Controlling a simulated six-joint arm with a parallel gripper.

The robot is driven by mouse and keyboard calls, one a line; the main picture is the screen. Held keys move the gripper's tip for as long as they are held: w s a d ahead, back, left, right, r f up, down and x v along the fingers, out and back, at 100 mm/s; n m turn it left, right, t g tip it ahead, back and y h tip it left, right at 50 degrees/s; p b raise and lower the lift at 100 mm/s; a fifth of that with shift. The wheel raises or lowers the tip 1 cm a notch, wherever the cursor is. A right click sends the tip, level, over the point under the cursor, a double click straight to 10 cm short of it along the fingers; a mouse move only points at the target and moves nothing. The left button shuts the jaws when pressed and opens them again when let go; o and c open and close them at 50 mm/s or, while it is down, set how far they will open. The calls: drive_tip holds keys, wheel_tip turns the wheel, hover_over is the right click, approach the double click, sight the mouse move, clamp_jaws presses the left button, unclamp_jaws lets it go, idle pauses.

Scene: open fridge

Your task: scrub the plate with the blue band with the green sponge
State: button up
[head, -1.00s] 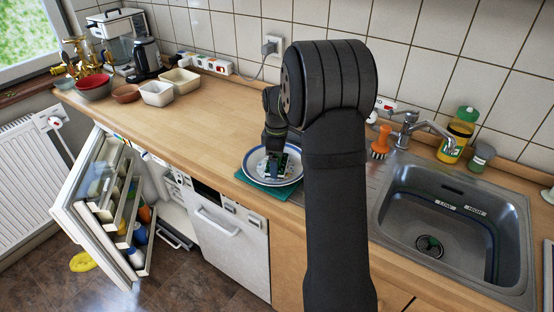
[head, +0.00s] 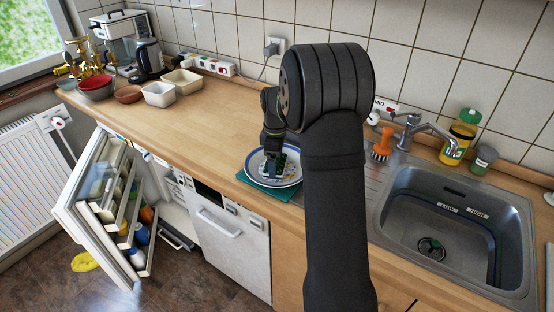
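The plate with the blue band (head: 255,178) lies on a teal mat (head: 262,192) near the counter's front edge, left of the sink. My gripper (head: 273,168) points down over the middle of the plate, at or just above its surface. A small dark green shape shows at the fingertips; I cannot tell if it is the green sponge or part of the gripper. My arm hides the plate's right side, and the fingers are too small to read as open or shut.
The sink (head: 440,230) is at right, with an orange brush (head: 382,146) and a soap bottle (head: 458,137) behind it. Several bowls (head: 158,94) stand at the far left. The fridge door (head: 98,215) hangs open below the counter. The counter (head: 195,125) between is clear.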

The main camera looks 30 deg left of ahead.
drive_tip(key=shift+s+d, duration=0.3)
drive_tip(key=shift+d, duration=0.05)
idle(0.5)
drive_tip(key=shift+r, duration=3.95)
drive_tip(key=w+d+f+m, duration=0.1)
drive_tip(key=w+d+m, duration=0.2)
drive_tip(key=d, duration=0.3)
drive_tip(key=w+d+f+m, duration=0.1)
drive_tip(key=w+d+m, duration=0.3)
drive_tip(key=d, duration=0.3)
drive_tip(key=w+d+f+m, duration=0.1)
drive_tip(key=w+d+m, duration=0.3)
drive_tip(key=d+m, duration=0.2)
drive_tip(key=shift+w+d+f, duration=0.2)
drive_tip(key=shift+w+f, duration=0.05)
drive_tip(key=d+m, duration=0.2)
drive_tip(key=d, duration=0.1)
drive_tip(key=w+d+f+m, duration=0.1)
drive_tip(key=d+m, duration=0.1)
drive_tip(key=d, duration=0.1)
drive_tip(key=w+d+m, duration=0.1)
drive_tip(key=d, duration=0.2)
drive_tip(key=shift+w+d+f+m, duration=0.2)
drive_tip(key=shift+f+m, duration=0.05)
drive_tip(key=shift+m, duration=0.15)
drive_tip(key=d+f+m, duration=0.1)
drive_tip(key=d+m, duration=0.6)
drive_tip(key=d, duration=0.4)
drive_tip(key=shift+w+d+f, duration=0.3)
drive_tip(key=shift+d+f, duration=0.05)
